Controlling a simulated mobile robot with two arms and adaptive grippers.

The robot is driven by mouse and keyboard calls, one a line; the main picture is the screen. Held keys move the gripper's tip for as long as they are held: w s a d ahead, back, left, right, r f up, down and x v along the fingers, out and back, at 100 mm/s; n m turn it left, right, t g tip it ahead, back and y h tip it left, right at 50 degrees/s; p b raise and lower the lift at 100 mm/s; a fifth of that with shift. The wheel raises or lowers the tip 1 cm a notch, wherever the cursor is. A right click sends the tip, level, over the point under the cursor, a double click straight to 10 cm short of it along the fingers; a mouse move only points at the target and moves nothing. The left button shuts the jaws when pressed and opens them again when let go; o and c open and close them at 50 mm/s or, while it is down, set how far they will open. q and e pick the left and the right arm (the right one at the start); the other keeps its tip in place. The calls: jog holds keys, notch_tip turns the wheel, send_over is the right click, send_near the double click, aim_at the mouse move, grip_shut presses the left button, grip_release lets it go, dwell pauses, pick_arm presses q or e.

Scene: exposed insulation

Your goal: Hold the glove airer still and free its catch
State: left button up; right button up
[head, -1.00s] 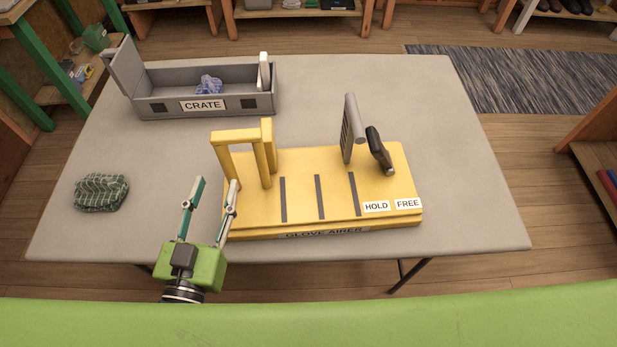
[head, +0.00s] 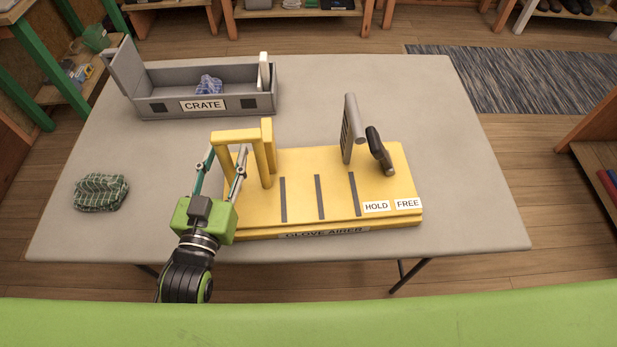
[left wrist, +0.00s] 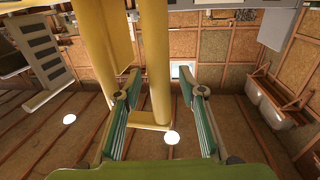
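The yellow glove airer (head: 300,195) lies near the front of the table. A yellow upright frame (head: 240,137) stands at its left end. A grey upright piece (head: 352,128) and a black lever (head: 379,151) stand at its right end, behind labels HOLD (head: 376,206) and FREE (head: 408,203). My left gripper (head: 226,153) is at the yellow frame, fingers apart. In the left wrist view, a yellow post (left wrist: 156,60) shows between the open fingertips (left wrist: 160,84), with gaps beside it. Contact is not visible. My right gripper is not in view.
A grey crate (head: 165,104) with a blue patterned cloth (head: 208,85) inside stands at the back left. A green checked cloth bundle (head: 101,192) lies at the left. The grey table (head: 465,215) is clear on the right.

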pick_arm(q)
grip_shut()
jog(key=shift+r, duration=0.2)
jog(key=shift+f, duration=0.45)
jog(key=shift+d+f, duration=0.1)
jog(key=shift+d, duration=0.05)
